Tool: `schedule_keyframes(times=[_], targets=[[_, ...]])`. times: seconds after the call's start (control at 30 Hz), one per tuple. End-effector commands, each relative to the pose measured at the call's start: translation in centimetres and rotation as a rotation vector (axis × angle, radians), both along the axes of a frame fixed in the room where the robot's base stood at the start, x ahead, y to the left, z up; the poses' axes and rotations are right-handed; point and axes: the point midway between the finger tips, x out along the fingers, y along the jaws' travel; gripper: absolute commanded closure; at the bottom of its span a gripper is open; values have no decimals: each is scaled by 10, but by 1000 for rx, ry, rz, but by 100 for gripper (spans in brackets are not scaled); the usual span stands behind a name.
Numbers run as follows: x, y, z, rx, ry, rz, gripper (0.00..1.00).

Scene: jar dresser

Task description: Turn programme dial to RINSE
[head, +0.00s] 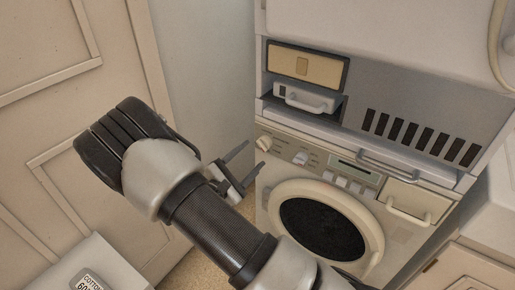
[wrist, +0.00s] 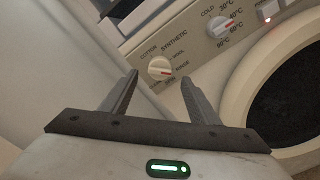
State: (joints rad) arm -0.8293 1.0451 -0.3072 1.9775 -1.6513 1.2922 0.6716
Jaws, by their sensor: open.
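The programme dial (wrist: 160,68) is a cream knob at the left end of the washing machine's panel, ringed by the labels COTTON, SYNTHETIC, WOOL, RINSE and SPIN. The dial also shows in the head view (head: 264,143). My gripper (wrist: 160,77) is open and empty, its fingers pointing towards the panel. In the wrist view the dial appears between the fingertips, beyond them. In the head view my gripper (head: 254,153) is just left of the panel, apparently apart from the dial.
A temperature dial (wrist: 220,26) sits to the right, then the display (head: 353,170) and several buttons. Below is the round door (head: 374,222). A small open compartment with a white handled drawer (head: 303,99) is above. A panelled door (head: 60,130) stands left.

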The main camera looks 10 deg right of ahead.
Motion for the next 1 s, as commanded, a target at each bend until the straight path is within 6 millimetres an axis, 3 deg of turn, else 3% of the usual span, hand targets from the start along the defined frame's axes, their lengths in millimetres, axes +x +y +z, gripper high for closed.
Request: schedule_keyframes(times=[0.3,0.5,1.0], targets=[[-55,56,1,0,2,4,45],[-77,78,0,0,1,2,45],[-85,84,0,-1,1,0,45]])
